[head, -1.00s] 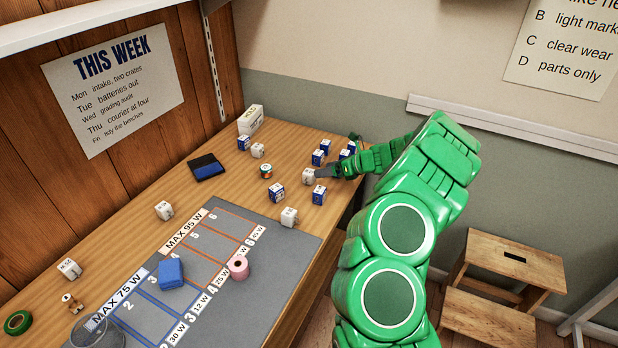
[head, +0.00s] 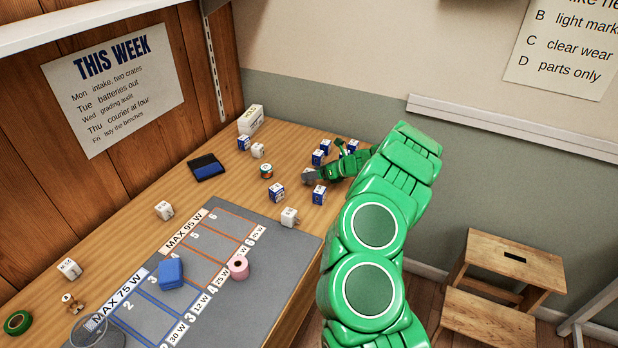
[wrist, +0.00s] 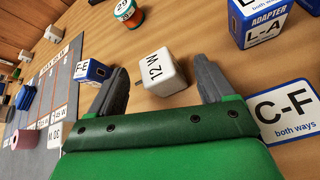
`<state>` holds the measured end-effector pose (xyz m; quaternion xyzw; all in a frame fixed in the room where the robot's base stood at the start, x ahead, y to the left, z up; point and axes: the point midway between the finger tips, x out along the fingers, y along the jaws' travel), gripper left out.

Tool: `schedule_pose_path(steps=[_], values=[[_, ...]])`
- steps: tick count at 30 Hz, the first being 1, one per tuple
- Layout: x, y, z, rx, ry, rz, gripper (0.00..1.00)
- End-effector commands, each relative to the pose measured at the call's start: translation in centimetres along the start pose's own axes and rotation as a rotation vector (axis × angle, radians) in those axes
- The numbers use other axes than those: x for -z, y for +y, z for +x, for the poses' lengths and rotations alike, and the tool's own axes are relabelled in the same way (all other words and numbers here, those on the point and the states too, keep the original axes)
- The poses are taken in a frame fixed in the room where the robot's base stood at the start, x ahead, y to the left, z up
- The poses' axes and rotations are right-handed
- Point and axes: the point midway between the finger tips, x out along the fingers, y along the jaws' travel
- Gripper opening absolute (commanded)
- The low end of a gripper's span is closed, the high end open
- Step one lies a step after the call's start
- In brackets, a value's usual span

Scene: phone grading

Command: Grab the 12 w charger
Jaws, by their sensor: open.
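The 12 W charger (wrist: 160,72) is a small white cube marked "12 W", lying on the wooden bench in the wrist view. My gripper (wrist: 161,76) is open, with one grey finger on each side of the cube. A gap shows between the cube and the right finger; the left finger is close to the cube's prong side, and I cannot tell whether it touches. In the head view my gripper (head: 311,178) is at the bench's right part and largely covers the charger.
Blue-and-white adapter boxes stand close by: "L-A" (wrist: 262,22), "C-F" (wrist: 288,112) and another "C-F" (wrist: 92,71). A green-and-orange spool (head: 266,171) and other white chargers (head: 289,217) stand left of my gripper. The grey sorting mat (head: 295,245) lies nearer.

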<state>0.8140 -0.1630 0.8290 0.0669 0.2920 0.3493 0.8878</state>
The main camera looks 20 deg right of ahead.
Motion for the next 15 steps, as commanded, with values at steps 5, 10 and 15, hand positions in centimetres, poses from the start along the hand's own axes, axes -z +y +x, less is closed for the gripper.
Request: schedule_pose_path(steps=[5, 10, 15], values=[[0.00, 0.02, 0.92, 0.000, -0.001, 0.001, 0.82], [-0.05, 0.02, 0.86, 0.000, -0.001, 0.000, 0.79], [-0.04, 0.01, 0.85, 0.000, -0.001, 0.000, 0.53]])
